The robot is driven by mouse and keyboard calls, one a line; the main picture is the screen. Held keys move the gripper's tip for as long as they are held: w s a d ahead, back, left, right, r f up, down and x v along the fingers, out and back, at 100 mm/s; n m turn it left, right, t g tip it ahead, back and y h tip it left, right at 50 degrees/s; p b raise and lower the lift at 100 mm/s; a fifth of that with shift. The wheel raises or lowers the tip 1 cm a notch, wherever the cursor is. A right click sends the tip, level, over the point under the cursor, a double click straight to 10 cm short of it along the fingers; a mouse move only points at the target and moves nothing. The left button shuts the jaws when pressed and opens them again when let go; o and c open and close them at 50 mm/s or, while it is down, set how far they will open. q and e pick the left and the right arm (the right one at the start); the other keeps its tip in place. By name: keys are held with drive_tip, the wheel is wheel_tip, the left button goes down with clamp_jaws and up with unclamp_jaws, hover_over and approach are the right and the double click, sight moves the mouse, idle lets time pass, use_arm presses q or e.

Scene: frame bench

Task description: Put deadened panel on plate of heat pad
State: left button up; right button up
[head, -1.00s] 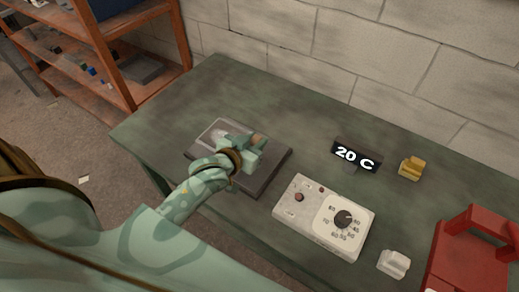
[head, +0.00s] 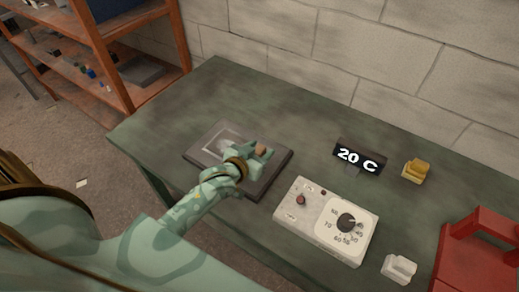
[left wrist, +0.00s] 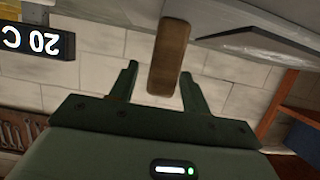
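A dark flat plate (head: 273,173), apparently the heat pad's plate, lies on the bench left of the control box. A grey panel with a pale patch (head: 224,140) lies on the plate, partly hidden by my left gripper. My left gripper (head: 260,153) is low over the plate's right part. In the left wrist view, the left gripper's fingers (left wrist: 159,85) stand apart on either side of a brown block (left wrist: 168,50). A gap shows on the block's left; I cannot tell whether the right finger touches it. The brown block (head: 262,149) also shows in the head view. My right gripper is out of view.
A pale control box (head: 312,234) with a dial and red knob is right of the plate. A display (head: 358,157) reads 20 C. A yellow block (head: 415,171), a white block (head: 398,268) and a red stand (head: 480,250) are farther right. The bench's back left is clear.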

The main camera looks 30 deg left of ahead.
use_arm(q)
drive_tip(key=shift+r, duration=0.1)
drive_tip(key=shift+s+r, duration=0.1)
drive_tip(key=shift+s, duration=0.25)
drive_tip(key=d+p+v, duration=0.1)
drive_tip(key=p+v, duration=0.1)
drive_tip(key=v, duration=0.9)
drive_tip(key=shift+a, duration=0.5)
